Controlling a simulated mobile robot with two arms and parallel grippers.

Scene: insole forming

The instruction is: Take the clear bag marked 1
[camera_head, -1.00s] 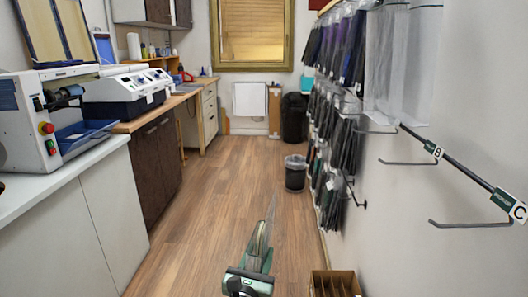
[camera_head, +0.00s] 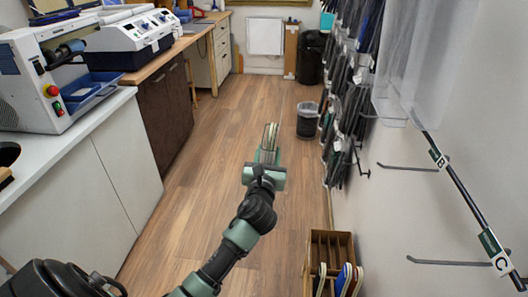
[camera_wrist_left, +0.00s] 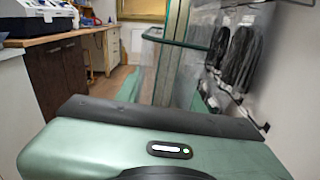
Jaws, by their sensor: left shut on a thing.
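My left gripper (camera_head: 268,150) is in the middle of the head view, above the wooden floor. It is shut on a thin, pale, see-through thing seen nearly edge-on, which looks like a clear bag (camera_head: 270,132). In the left wrist view, upright see-through layers (camera_wrist_left: 172,75) stand beyond the gripper body. No number 1 can be read on it. Other clear bags (camera_head: 402,90) hang on the right wall, with no mark readable. My right gripper is not in view.
Bare hooks marked B (camera_head: 437,158) and C (camera_head: 500,262) stick out from the right wall. A wooden box (camera_head: 318,240) with several insoles stands on the floor at lower right. A white cabinet (camera_head: 125,180) lines the left. The floor aisle (camera_head: 230,110) is clear.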

